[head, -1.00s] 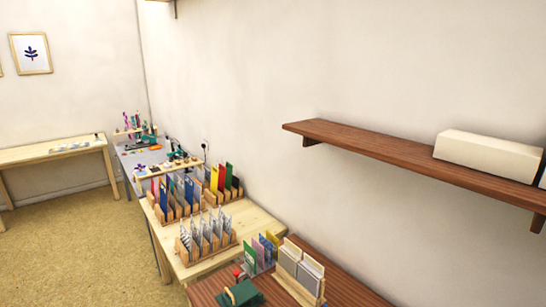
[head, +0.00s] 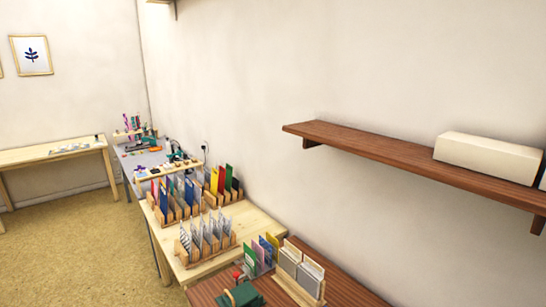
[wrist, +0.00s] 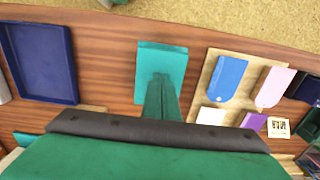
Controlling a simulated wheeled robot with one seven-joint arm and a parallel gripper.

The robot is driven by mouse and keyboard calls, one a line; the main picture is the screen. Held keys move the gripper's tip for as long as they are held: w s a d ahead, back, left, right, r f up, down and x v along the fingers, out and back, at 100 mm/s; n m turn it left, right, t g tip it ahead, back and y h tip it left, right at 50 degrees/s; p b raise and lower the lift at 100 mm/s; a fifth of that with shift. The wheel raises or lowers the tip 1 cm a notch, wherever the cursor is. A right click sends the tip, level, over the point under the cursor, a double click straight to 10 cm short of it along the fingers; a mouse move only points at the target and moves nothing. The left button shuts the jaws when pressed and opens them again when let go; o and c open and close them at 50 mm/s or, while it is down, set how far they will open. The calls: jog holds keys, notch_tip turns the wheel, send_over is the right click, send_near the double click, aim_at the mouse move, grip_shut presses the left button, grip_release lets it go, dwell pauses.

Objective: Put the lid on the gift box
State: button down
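In the wrist view a flat teal rectangular piece (wrist: 148,62) is at the top centre over the brown wood table. The narrow dark green finger part of my gripper (wrist: 161,82) overlaps its lower half. I cannot tell whether the fingers hold the piece or only pass in front of it. A navy open tray-like box or lid (wrist: 40,50) with raised rims lies to the left, apart from the gripper. I cannot tell for sure which piece is the gift box and which is its lid. The wide green and grey body of my gripper hides the near table.
In the wrist view, a light wooden board (wrist: 245,72) at right carries a blue tag shape (wrist: 228,78) and a pink one (wrist: 274,88). In the head view, card racks (head: 208,242) fill the light table, and a brown shelf (head: 370,143) holds a white box (head: 488,155).

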jog(key=shift+f, duration=0.6)
dwell(1.1)
notch_tip(320, 180, up, 7)
dwell(1.0)
